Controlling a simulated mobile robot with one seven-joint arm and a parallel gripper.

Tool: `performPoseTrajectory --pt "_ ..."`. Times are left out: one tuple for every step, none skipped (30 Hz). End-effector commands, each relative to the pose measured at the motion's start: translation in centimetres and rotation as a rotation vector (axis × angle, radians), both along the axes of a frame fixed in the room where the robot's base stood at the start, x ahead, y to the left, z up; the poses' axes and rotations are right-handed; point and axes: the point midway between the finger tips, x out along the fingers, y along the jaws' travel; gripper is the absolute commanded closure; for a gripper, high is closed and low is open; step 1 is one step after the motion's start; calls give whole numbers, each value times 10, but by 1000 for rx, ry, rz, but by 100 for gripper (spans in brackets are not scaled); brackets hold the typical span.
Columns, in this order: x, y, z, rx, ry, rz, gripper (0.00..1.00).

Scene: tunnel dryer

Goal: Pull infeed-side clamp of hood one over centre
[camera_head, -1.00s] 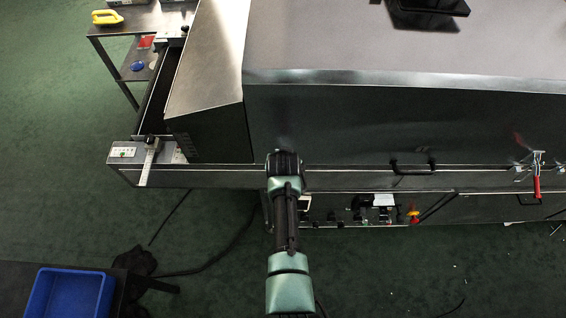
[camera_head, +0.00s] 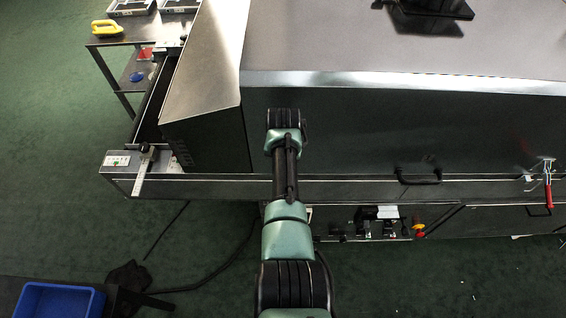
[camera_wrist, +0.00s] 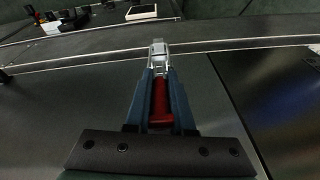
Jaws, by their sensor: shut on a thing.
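The hood (camera_head: 400,125) is a big grey metal cover across the right of the head view. In the wrist view my gripper (camera_wrist: 158,75) is shut on the red handle (camera_wrist: 161,103) of a toggle clamp. The handle lies lengthwise between the two blue-grey fingers. The clamp's bright metal linkage (camera_wrist: 158,48) shows just past the fingertips, by the long metal edge. In the head view my arm hides my gripper and this clamp. Whether the clamp has passed centre I cannot tell.
A second red-handled clamp (camera_head: 548,192) is at the far right, its handle hanging down. A black handle (camera_head: 418,177) sits on the hood's front. Below is a control panel with a red-yellow button (camera_head: 418,229). A blue bin (camera_head: 60,299) is at lower left.

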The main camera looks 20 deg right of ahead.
Motion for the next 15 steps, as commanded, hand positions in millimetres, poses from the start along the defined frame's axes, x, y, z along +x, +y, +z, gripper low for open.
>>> performPoseTrajectory --pt "1 -2 1 -3 -6 -4 100" --pt "1 -2 1 -3 -6 -4 100" --pt "1 -2 1 -4 -7 -5 100" --pt "1 -2 1 -4 -7 -5 77" --pt "1 -2 1 -3 -6 -4 71" --pt "1 -2 1 -3 -6 -4 64" --pt "1 -2 1 -3 -5 -4 59" --pt "1 -2 1 -2 -6 -3 53" --pt "1 -2 1 -2 -5 -3 52" --pt "1 -1 1 -2 -5 -3 52" --pt "1 -1 1 -1 -4 -2 52" --pt "1 -1 0 -1 -4 -2 52" --pt "0 -1 0 -1 -4 -2 52" --pt "0 -1 0 -1 -3 -2 52" --pt "0 -1 0 -1 -3 -1 52"
